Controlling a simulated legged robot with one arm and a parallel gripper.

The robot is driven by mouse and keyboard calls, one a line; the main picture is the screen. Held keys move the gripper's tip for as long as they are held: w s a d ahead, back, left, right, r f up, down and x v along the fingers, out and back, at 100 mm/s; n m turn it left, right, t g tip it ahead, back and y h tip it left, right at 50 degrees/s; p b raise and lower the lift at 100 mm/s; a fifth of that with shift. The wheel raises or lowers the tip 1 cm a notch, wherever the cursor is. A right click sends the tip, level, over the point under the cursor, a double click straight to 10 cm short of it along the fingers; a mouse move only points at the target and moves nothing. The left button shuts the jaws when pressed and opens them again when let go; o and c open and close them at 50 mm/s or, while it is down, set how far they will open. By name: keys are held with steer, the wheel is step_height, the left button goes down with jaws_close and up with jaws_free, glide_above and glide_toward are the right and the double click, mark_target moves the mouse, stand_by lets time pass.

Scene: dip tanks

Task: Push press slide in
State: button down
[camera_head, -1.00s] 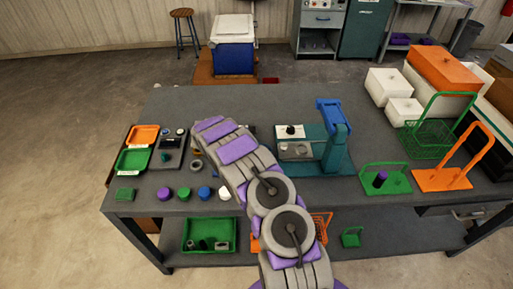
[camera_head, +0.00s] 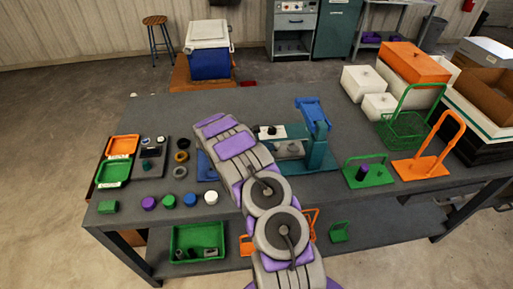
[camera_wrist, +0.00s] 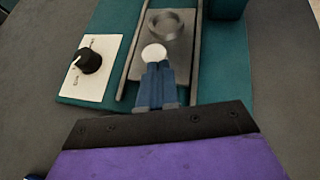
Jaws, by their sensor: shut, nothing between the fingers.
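The press (camera_head: 318,150) stands on the table, with a teal base and frame and a blue top. Its grey slide (camera_head: 289,149) sits low beside the frame, partly hidden by my arm in the head view. In the wrist view the slide (camera_wrist: 140,66) lies between two rails, with a grey ring-shaped nest (camera_wrist: 165,23) on it and a round white knob (camera_wrist: 153,52) at its near end. My gripper (camera_wrist: 154,66) is shut and empty, its blue fingertips right at the knob. I cannot tell whether they touch it. My arm hides the gripper in the head view.
A white panel with a black dial (camera_wrist: 88,61) lies left of the slide. A green holder (camera_head: 367,175) and an orange rack (camera_head: 421,166) stand right of the press. Coloured caps (camera_head: 169,201) line the front left edge. The table behind the press is clear.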

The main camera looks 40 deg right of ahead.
mark_target(281, 152)
steer(key=s+d, duration=0.2)
steer(key=d, duration=0.1)
steer(key=s+d, duration=0.1)
steer(key=d, duration=0.1)
steer(key=shift+d, duration=0.25)
steer(key=shift+a, duration=0.15)
